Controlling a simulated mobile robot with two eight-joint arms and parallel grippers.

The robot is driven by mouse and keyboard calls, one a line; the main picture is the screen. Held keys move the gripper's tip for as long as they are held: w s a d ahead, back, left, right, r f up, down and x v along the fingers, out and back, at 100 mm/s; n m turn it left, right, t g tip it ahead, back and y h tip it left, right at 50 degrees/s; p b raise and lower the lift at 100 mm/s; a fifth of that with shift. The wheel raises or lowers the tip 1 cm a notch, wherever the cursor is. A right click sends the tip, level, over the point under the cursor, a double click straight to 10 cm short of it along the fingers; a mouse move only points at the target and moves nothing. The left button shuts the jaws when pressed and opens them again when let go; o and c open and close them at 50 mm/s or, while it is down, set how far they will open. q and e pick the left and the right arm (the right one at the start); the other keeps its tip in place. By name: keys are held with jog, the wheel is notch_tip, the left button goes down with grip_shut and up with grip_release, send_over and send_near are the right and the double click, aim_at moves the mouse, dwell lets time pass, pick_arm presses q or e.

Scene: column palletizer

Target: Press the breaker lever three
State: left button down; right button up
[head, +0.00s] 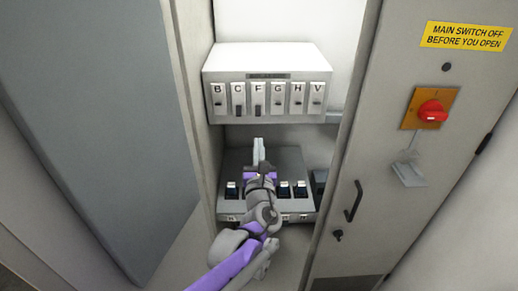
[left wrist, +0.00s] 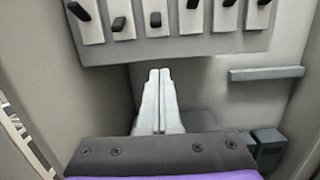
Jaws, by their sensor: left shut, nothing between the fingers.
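The white breaker box (head: 265,60) is at the back of the open cabinet, with a row of small levers under the letters B, C, F, G, H, V. In the left wrist view the fingers (left wrist: 158,73) are together, apart from the lever. My right gripper is not in view.
A lower grey box (head: 290,160) with several dark switches sits behind and around my left gripper. A cabinet door (head: 100,100) stands on the left. On the right are a red rotary switch (head: 433,110), a yellow warning sign (head: 466,36) and a black handle (head: 354,202).

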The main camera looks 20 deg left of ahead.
aim_at(258, 111)
pick_arm(q)
jog(key=x, duration=0.6)
jog(key=r, duration=0.1)
jog(key=s+r+p, duration=0.1)
jog(key=r, duration=0.1)
jog(key=shift+s+d+r, duration=0.25)
jog(key=shift+s+r, duration=0.05)
jog(key=shift+s, duration=0.05)
jog(key=shift+s+r+g+p, duration=0.3)
jog(key=shift+g+p, duration=0.25)
jog(key=shift+g, duration=0.25)
